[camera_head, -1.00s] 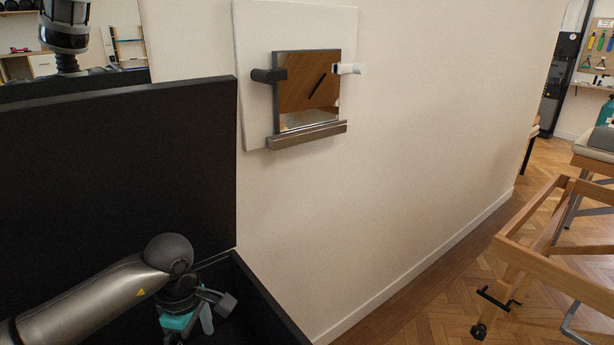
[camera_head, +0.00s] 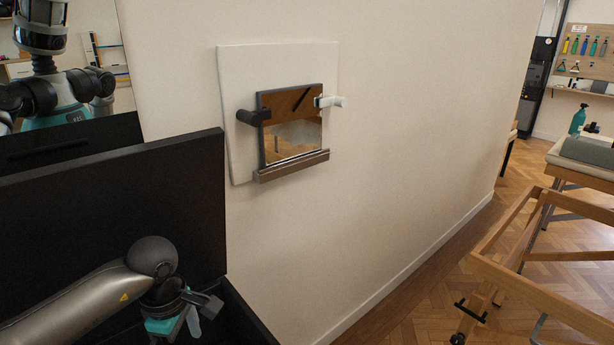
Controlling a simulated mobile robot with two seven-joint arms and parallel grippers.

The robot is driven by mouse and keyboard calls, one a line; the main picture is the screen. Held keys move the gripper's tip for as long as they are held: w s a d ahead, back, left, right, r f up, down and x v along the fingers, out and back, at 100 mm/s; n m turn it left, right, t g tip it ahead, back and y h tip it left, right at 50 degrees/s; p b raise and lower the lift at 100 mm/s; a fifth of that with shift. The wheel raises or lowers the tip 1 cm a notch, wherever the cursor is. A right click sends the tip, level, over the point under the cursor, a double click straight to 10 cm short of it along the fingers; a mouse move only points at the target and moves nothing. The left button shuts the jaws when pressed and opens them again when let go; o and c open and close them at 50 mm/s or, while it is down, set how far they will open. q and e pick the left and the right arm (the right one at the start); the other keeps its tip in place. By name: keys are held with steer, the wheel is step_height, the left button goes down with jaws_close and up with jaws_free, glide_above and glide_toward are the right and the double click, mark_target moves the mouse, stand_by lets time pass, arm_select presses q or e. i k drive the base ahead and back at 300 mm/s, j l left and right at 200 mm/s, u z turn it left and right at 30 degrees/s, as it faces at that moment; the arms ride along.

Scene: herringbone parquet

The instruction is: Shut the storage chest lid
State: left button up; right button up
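The black storage chest (camera_head: 246,318) stands at the lower left against the wall. Its black lid (camera_head: 110,205) stands raised, roughly upright, at the back of the chest. My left arm comes in from the lower left in front of the lid. My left gripper (camera_head: 200,308) is over the chest opening near its right side, pointing down to the right. No object shows in it, and its fingers are too small and dark to tell open from shut. I cannot tell whether the arm touches the lid. My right gripper is out of view.
A framed mirror (camera_head: 292,130) with a ledge hangs on a pale wall panel. A larger mirror (camera_head: 103,60) at upper left seems to reflect me and the lid. A wooden frame (camera_head: 515,290) stands at right. Parquet floor (camera_head: 410,300) is free between it and the wall.

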mark_target(60, 224)
steer(key=k+l, duration=0.7)
steer(key=k, duration=0.2)
